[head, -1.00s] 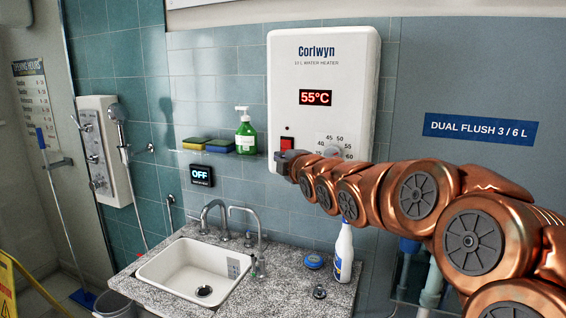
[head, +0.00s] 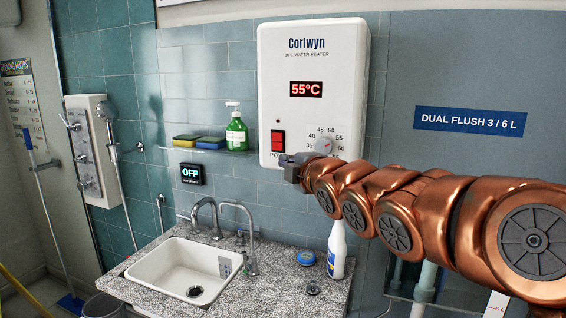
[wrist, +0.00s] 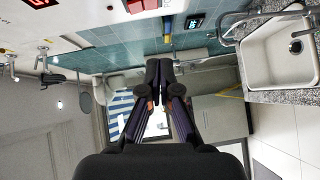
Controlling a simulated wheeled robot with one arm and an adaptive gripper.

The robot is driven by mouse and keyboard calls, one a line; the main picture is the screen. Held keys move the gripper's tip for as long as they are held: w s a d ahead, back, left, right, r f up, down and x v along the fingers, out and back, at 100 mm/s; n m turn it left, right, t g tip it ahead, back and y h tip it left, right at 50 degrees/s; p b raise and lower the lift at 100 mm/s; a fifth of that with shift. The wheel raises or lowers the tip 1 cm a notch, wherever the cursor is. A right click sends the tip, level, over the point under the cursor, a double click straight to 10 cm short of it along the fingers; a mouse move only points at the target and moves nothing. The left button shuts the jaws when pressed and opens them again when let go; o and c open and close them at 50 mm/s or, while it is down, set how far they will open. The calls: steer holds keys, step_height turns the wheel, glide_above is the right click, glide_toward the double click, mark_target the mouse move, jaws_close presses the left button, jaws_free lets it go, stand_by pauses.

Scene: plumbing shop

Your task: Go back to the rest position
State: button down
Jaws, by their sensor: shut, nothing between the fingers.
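My gripper (head: 290,166) is at the end of my copper arm, in front of the lower left part of the white water heater (head: 313,75), just below its red power switch (head: 277,141). The heater display (head: 306,89) reads 55°C, and its round dial (head: 324,146) is to the right of the switch. In the wrist view my gripper (wrist: 159,68) has its dark fingers together with nothing between them. I cannot tell from the head view whether the gripper touches the heater.
A sink (head: 187,270) with taps is set in a speckled counter (head: 262,295) below. A white spray bottle (head: 337,250) stands under my arm. A shelf holds a green soap bottle (head: 236,131) and sponges (head: 209,143). A shower panel (head: 94,150) is at left.

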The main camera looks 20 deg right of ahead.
steer(key=shift+s, duration=0.1)
stand_by(0.3)
steer(key=s+d+f+m+g+h+p, duration=0.1)
steer(key=s+f+m+g, duration=0.5)
steer(key=f, duration=0.4)
steer(key=s+d+f+m+g+h, duration=0.1)
steer(key=s+f+m+g+h, duration=0.2)
steer(key=s+f, duration=0.65)
steer(key=s+a+f+m+g, duration=0.1)
steer(key=s+f+m+g, duration=0.2)
steer(key=s, duration=0.5)
steer(key=s+a+f+m+g+y+p, duration=0.1)
steer(key=s+f+m+g, duration=0.2)
steer(key=s, duration=0.5)
steer(key=s+f+m+g, duration=0.3)
steer(key=s+f, duration=0.1)
steer(key=s, duration=0.5)
steer(key=shift+a+m+g, duration=0.3)
steer(key=shift+a+m, duration=0.1)
